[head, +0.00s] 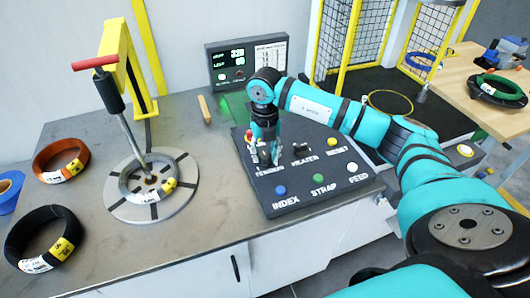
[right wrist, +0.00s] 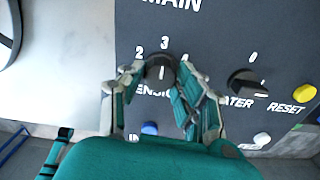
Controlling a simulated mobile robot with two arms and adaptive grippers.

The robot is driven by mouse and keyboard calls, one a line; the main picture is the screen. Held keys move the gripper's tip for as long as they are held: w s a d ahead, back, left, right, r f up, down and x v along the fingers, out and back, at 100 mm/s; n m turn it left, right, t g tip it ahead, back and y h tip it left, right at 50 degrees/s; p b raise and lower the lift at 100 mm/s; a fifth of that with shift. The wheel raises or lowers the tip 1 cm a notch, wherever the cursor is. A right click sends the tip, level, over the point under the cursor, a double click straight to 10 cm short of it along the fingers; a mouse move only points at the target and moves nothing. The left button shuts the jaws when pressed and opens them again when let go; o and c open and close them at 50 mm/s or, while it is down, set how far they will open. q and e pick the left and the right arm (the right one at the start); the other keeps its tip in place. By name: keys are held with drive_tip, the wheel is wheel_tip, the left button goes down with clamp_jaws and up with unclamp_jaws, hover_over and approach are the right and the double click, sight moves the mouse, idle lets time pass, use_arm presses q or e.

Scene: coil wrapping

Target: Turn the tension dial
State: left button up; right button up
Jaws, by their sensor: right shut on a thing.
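The black tension dial (right wrist: 160,67) sits on the dark control panel (head: 318,197), with the numbers 2, 3 and part of a 4 around its far side in the right wrist view. My right gripper (right wrist: 160,76) points down at the panel, one finger on each side of the dial, and is shut on it. In the head view the right gripper (head: 264,157) covers most of the dial and part of its TENSION label. My left gripper is not in view.
The heater knob (head: 301,150) stands close to the right of the gripper. Blue (head: 280,190), green (head: 318,178), white (head: 352,168) and yellow (head: 332,142) buttons share the panel. A lit display (head: 237,62) stands behind. A coil (head: 147,181) lies on the round plate (head: 127,210) at left.

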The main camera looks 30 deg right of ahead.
sight(265, 155)
drive_tip(key=o, duration=1.1)
drive_tip(key=shift+o, duration=0.2)
drive_tip(key=shift+r, duration=0.1)
wheel_tip(265, 155, up, 12)
